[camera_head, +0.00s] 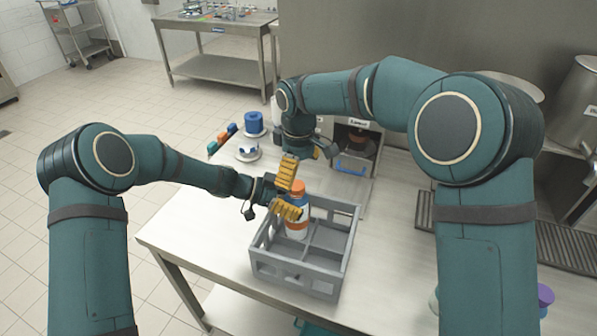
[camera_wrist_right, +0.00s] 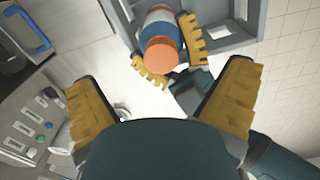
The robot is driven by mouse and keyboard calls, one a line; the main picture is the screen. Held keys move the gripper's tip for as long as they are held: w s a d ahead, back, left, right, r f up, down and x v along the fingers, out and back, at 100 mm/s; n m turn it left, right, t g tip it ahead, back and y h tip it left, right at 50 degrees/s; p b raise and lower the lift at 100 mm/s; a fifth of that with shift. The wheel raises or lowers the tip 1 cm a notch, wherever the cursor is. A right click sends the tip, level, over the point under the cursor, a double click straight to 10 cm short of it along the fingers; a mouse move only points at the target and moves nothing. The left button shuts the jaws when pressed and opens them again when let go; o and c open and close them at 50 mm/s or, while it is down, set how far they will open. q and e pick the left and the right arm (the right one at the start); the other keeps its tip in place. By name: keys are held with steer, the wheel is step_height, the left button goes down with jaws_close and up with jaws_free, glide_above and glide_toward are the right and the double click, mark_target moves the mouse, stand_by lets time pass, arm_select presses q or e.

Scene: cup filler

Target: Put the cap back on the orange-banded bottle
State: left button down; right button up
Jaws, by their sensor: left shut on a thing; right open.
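The orange-banded bottle (camera_head: 296,230) stands upright in a compartment of the grey crate (camera_head: 330,268). It is white with a blue shoulder. An orange cap (camera_head: 297,187) sits on its top; I cannot tell whether it is fully seated. The cap also shows in the right wrist view (camera_wrist_right: 160,50). My left gripper (camera_head: 288,196) is shut on the bottle, with its yellow fingers around the upper part. My right gripper (camera_wrist_right: 158,100) is open and empty above the bottle, its fingers spread wide and apart from the cap.
Behind the crate stands a machine with a blue-handled drawer (camera_head: 351,166). Blue round items (camera_head: 254,122) and small coloured pieces lie at the table's far left. A drain grate (camera_head: 555,245) is at the right. The table left of the crate (camera_head: 205,235) is clear.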

step_height(320, 180, up, 12)
stand_by(0.6)
arm_select(q)
jaws_free()
steer(key=v, duration=1.2)
